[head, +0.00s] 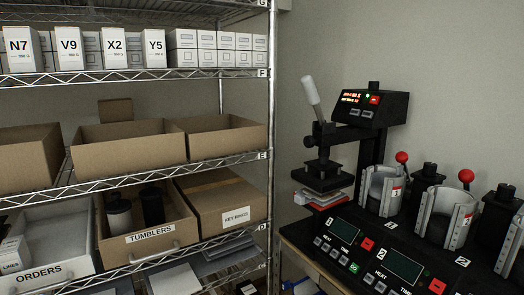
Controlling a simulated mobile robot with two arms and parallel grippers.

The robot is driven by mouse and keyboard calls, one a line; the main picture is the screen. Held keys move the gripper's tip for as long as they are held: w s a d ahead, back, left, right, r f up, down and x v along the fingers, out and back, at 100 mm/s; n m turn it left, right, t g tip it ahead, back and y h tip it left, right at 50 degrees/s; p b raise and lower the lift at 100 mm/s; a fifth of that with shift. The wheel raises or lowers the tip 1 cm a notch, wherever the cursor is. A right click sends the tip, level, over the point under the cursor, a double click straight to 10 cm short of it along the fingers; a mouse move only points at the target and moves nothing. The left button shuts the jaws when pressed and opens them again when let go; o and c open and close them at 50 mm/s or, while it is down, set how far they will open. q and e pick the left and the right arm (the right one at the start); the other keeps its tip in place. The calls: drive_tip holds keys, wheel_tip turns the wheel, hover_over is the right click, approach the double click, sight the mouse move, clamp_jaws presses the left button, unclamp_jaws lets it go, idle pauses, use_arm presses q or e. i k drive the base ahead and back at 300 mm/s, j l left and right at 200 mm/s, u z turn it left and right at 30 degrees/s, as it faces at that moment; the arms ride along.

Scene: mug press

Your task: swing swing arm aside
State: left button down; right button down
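A black swing arm with its press head (322,174) hangs at the left of the press post (371,150), over a small stack of red and white sheets (324,198). A pale grey lever handle (312,97) rises from the swing arm and tilts up to the left. A black control box (370,105) with a lit red display sits on top at the right. Whether the head touches the stack is unclear. Neither of my grippers is in view.
Mug presses with red-knobbed levers (402,157) stand at the right, behind a black control panel (345,238). A wire shelf rack at left holds white boxes (69,48), open cartons (130,146) and a tumbler bin (150,238); its post (271,110) stands left of the swing arm.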

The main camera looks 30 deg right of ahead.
sight(330, 135)
drive_tip(key=z, duration=1.4)
drive_tip(key=k+j+u, duration=0.15)
drive_tip(key=u, duration=0.25)
drive_tip(key=k+j+u, duration=0.1)
drive_tip(key=j+u, duration=0.25)
